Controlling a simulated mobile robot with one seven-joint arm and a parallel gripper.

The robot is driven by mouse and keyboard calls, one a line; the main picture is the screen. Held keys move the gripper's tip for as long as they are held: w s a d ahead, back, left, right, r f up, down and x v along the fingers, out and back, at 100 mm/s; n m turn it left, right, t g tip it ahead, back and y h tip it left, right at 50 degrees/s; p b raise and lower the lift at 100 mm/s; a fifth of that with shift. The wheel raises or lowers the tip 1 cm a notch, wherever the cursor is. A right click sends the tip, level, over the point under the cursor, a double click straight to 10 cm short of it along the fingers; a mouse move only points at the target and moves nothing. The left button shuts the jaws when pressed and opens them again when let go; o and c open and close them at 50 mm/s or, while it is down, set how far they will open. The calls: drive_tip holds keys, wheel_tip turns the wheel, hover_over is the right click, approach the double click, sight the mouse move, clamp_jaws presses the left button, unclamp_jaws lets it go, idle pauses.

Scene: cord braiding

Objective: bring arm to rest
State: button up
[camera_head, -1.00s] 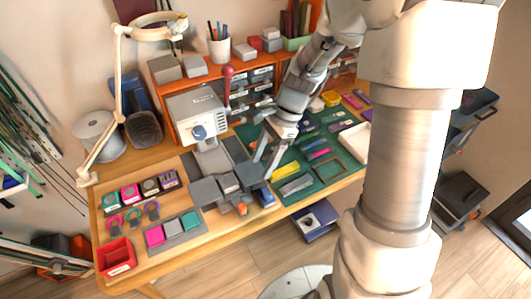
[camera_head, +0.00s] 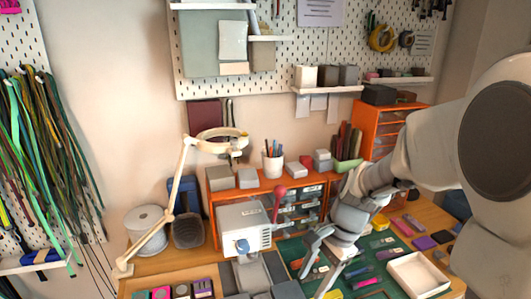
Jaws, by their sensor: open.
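My gripper (camera_head: 322,272) hangs over the green mat (camera_head: 295,247) on the workbench, to the right of the white machine (camera_head: 243,228) with the red-knobbed lever. Its two fingers point down and stand apart, with nothing seen between them. The finger ends are close to the bottom edge of the view. My arm (camera_head: 420,150) reaches in from the right, its upper part large and near the camera.
An orange drawer unit (camera_head: 225,204) stands behind the machine, with a pen cup (camera_head: 273,162) on top. A lamp (camera_head: 186,175) rises at the left beside a white spool (camera_head: 145,226). A white tray (camera_head: 418,274) lies right of my gripper. Cords (camera_head: 40,150) hang at far left.

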drive_tip(key=s+d+r+n+t+h, duration=0.3)
drive_tip(key=s+r+n+t, duration=0.3)
drive_tip(key=s+r+n, duration=0.6)
drive_tip(key=shift+v, duration=0.95)
drive_tip(key=shift+w+d, duration=0.1)
drive_tip(key=shift+d, duration=0.1)
